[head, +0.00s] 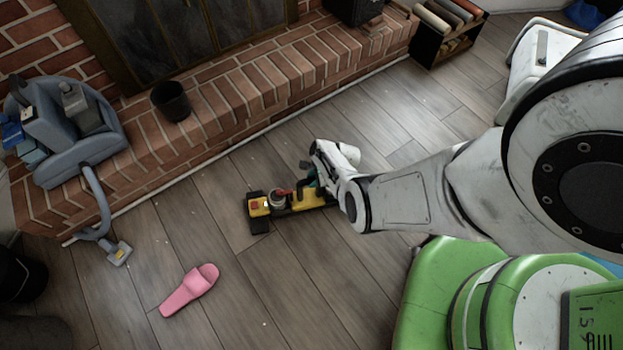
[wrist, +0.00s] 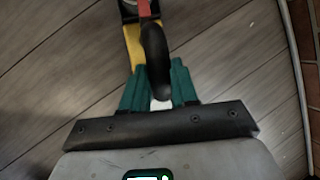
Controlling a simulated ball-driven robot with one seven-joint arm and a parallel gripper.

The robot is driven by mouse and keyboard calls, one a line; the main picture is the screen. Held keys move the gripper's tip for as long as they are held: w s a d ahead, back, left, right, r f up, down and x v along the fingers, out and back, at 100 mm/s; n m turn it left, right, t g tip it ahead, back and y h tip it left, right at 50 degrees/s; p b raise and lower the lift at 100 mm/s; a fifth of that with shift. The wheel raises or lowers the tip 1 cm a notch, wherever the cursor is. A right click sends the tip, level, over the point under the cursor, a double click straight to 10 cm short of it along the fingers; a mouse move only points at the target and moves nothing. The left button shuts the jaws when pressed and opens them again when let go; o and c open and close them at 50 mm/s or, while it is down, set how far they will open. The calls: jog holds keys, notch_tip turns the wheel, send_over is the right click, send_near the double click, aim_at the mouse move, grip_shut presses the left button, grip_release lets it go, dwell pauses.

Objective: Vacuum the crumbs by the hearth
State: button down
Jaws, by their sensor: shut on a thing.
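A yellow and black handheld vacuum (head: 258,205) is low over or on the wooden floor in front of the brick hearth (head: 240,98); I cannot tell if it touches the boards. Its front points left in the head view. My gripper (head: 311,182) is at its rear end. In the wrist view, the teal fingers of my gripper (wrist: 158,88) are shut on the vacuum's black handle (wrist: 155,55), with its yellow body (wrist: 134,45) beyond. A few tiny pale specks, perhaps crumbs (head: 264,323), dot the floor; their exact spread is too small to tell.
A pink slipper (head: 188,290) lies on the floor at lower left. A blue-grey cleaning machine (head: 85,160) stands at the hearth's left, its hose nozzle (head: 118,253) on the floor. A black bucket (head: 171,101) is on the hearth. A rack (head: 428,48) stands at upper right.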

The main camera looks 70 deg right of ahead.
jog(key=shift+s+d+r+b, duration=0.1)
jog(key=shift+s+d+b, duration=0.05)
jog(key=shift+s+d, duration=0.5)
jog(key=shift+s+d+f+b, duration=0.1)
jog(key=shift+s+d, duration=0.4)
jog(key=shift+s, duration=0.4)
jog(key=shift+s+d+r+b, duration=0.1)
jog(key=shift+s+d+b, duration=0.05)
jog(key=shift+s+d, duration=0.5)
jog(key=shift+s+r+p, duration=0.15)
jog(key=shift+r+p, duration=2.75)
jog(key=shift+r, duration=0.05)
jog(key=shift+r+p, duration=0.4)
